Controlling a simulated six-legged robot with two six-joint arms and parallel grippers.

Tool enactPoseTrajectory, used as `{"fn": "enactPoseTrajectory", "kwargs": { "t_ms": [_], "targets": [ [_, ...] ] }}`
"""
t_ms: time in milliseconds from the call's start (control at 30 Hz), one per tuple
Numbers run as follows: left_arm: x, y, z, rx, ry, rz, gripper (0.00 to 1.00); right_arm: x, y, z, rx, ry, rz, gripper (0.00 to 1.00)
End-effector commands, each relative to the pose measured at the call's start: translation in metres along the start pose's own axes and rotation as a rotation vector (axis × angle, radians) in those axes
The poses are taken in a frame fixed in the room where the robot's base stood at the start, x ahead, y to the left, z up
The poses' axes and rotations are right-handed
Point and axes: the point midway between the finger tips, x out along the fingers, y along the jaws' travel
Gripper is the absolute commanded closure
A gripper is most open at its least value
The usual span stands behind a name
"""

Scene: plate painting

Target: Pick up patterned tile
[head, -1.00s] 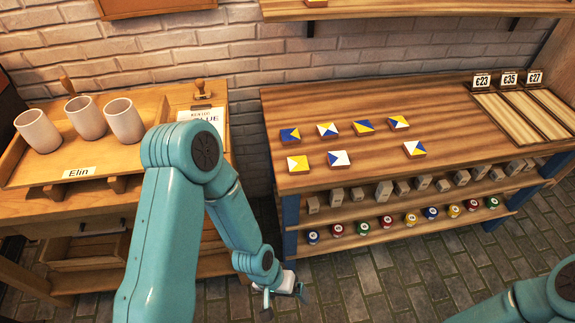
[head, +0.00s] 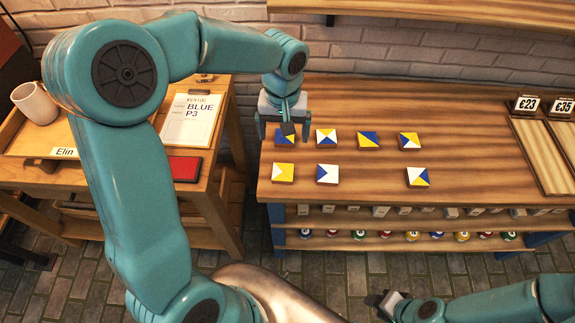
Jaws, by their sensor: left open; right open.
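Several square patterned tiles in blue, yellow and white lie on the wooden bench. The back row has a blue-and-yellow tile (head: 286,140) at its left end, then a yellow, blue and white tile (head: 326,138), a blue-and-yellow tile (head: 368,140) and another three-colour tile (head: 409,142). The front row has a yellow-and-white tile (head: 283,173), a blue-and-white tile (head: 327,174) and a three-colour tile (head: 417,178). My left gripper (head: 283,128) is open just above the back-left tile and partly hides it; contact cannot be told. My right gripper (head: 388,302) is open and low, in front of the bench.
The bench (head: 470,150) has slatted price lanes at right. Shelves below hold small blocks and colourful jars. A side table at left carries a cup (head: 35,102), an order sheet (head: 190,118) and a red pad (head: 186,168). A wall shelf (head: 440,12) runs above.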

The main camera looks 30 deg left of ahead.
Motion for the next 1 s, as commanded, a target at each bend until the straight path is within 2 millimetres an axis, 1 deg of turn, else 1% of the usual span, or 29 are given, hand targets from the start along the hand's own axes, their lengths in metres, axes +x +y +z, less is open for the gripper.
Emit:
{"fn": "enactPoseTrajectory", "kwargs": {
  "t_ms": [67, 100, 300, 400, 500, 667, 833, 900, 1000],
  "targets": [
    [0.011, -0.005, 0.003, -0.005, -0.004, -0.006, 0.08, -0.001, 0.000, 0.000, -0.001, 0.000, 0.000, 0.57],
    [0.020, -0.006, 0.005, -0.005, -0.007, -0.007, 0.08, -0.001, -0.001, 0.000, -0.001, -0.001, 0.000, 0.57],
    [0.068, -0.009, 0.009, -0.004, -0.008, -0.006, 0.08, -0.003, -0.001, 0.000, -0.001, 0.000, 0.000, 0.57],
    [0.088, -0.009, 0.010, -0.004, -0.006, -0.004, 0.08, -0.004, -0.001, 0.000, 0.000, 0.000, 0.000, 0.57],
    [0.100, -0.008, 0.009, -0.004, -0.003, -0.003, 0.08, -0.004, -0.002, 0.000, 0.000, 0.000, 0.000, 0.57],
    [0.111, -0.007, 0.009, -0.005, -0.004, -0.002, 0.08, -0.006, -0.002, 0.000, -0.001, 0.000, 0.000, 0.57],
    [0.137, -0.004, 0.012, -0.002, -0.008, -0.003, 0.08, -0.014, -0.005, 0.000, -0.001, 0.000, 0.000, 0.57],
    [0.149, -0.004, 0.010, -0.004, -0.005, -0.003, 0.08, -0.013, -0.005, 0.000, -0.001, 0.000, 0.000, 0.57],
    [0.157, -0.003, 0.009, -0.003, -0.003, -0.002, 0.08, -0.013, -0.005, 0.000, -0.001, 0.000, 0.000, 0.57]
  ]
}}
